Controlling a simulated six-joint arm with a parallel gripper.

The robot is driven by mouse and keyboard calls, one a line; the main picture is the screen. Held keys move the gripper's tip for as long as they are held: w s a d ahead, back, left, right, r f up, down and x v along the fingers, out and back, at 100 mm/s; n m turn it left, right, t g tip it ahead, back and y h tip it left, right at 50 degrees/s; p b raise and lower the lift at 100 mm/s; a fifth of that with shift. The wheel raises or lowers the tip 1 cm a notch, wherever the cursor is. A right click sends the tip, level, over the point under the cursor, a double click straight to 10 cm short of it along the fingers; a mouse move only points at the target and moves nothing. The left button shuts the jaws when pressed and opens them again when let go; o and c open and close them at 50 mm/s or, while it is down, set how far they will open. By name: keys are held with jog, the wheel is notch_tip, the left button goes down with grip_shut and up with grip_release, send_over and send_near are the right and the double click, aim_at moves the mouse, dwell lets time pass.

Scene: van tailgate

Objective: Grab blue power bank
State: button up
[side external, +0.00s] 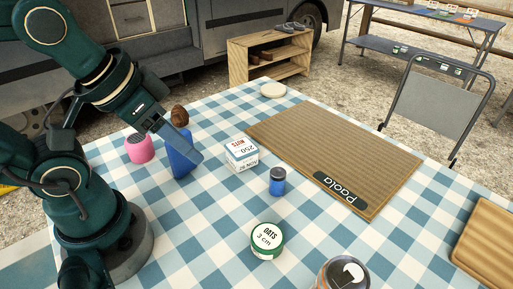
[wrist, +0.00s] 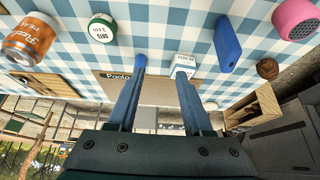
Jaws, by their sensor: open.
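The blue power bank (side external: 178,165) stands on the checked cloth at the left, partly hidden behind my gripper in the side view. In the wrist view, the power bank (wrist: 228,46) shows whole at the upper right, outside and to the right of my fingers. My gripper (wrist: 161,72) is open, with nothing between its two blue-grey fingers. In the side view my gripper (side external: 193,156) slants down in front of the power bank; whether they touch cannot be told.
A pink speaker (side external: 140,148) and a brown round object (side external: 180,115) are close to the power bank. A white box (side external: 241,154), a small blue jar (side external: 277,182) and an oats tin (side external: 266,241) stand rightward.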

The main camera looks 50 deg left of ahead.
jog(key=o, duration=0.7)
notch_tip(320, 180, up, 5)
jog(key=w+a+m+g+y, duration=0.5)
jog(key=a+m+g+y, duration=0.5)
jog(key=m+y, duration=0.4)
jog(key=shift+m+t+h, duration=0.4)
jog(key=shift+m+t, duration=0.2)
jog(key=f, duration=0.4)
jog(key=a+f, duration=0.1)
jog(key=f, duration=0.9)
jog(key=shift+s+a+f, duration=0.1)
jog(key=shift+s+a, duration=0.05)
jog(key=shift+s, duration=0.05)
jog(key=shift+x, duration=2.5)
